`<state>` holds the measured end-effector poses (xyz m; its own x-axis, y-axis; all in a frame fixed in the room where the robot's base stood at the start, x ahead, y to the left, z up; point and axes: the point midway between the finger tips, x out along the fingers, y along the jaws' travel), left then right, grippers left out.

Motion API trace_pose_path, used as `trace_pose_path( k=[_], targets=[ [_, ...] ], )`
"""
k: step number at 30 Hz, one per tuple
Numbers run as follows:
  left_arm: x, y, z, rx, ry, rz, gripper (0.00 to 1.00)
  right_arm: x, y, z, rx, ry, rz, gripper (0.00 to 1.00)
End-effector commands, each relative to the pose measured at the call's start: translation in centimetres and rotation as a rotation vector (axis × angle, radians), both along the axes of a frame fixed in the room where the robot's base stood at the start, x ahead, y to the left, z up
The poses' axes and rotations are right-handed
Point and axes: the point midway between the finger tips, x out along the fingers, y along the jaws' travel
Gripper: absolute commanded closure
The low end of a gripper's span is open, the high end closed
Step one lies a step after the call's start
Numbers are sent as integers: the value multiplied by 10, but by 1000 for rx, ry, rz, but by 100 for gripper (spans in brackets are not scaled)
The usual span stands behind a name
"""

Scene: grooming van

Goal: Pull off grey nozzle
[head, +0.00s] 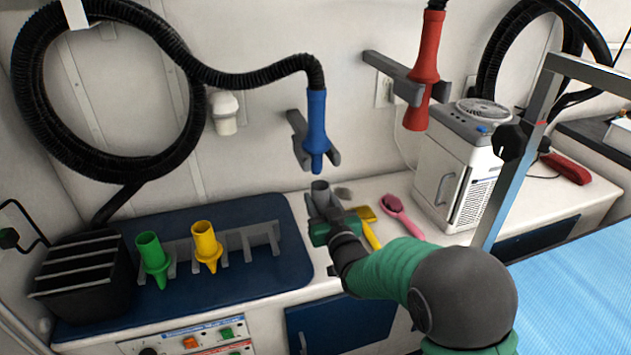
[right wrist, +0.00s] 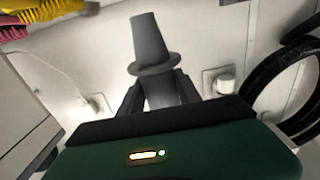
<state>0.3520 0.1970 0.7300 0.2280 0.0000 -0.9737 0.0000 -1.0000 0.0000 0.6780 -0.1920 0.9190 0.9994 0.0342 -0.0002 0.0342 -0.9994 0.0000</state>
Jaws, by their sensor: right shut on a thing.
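The grey nozzle (head: 320,188) is held between the fingers of my right gripper (head: 322,207) in the head view. In the right wrist view the nozzle (right wrist: 149,42) has a tapered end and a round flange, with the two dark fingers (right wrist: 160,92) closed on either side below the flange. The blue handpiece hangs tip down from a black hose in a grey wall holder (head: 300,128). My left gripper is not in view.
A green nozzle (head: 152,255) and a yellow nozzle (head: 206,243) stand in a grey rack (head: 238,240) with empty slots, on a blue mat (head: 240,277). A pink brush (head: 402,216) lies right of my gripper.

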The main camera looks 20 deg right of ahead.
Motion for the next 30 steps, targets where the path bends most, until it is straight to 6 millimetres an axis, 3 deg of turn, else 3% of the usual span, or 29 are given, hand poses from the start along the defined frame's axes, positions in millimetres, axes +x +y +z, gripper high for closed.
trace_pose_path(
  k=[17, 30],
  targets=[
    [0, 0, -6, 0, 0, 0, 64, -54, -2, 0, 0, 1, 0, 100],
    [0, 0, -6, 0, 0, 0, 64, -58, -2, 0, 0, 0, 0, 100]
  ],
)
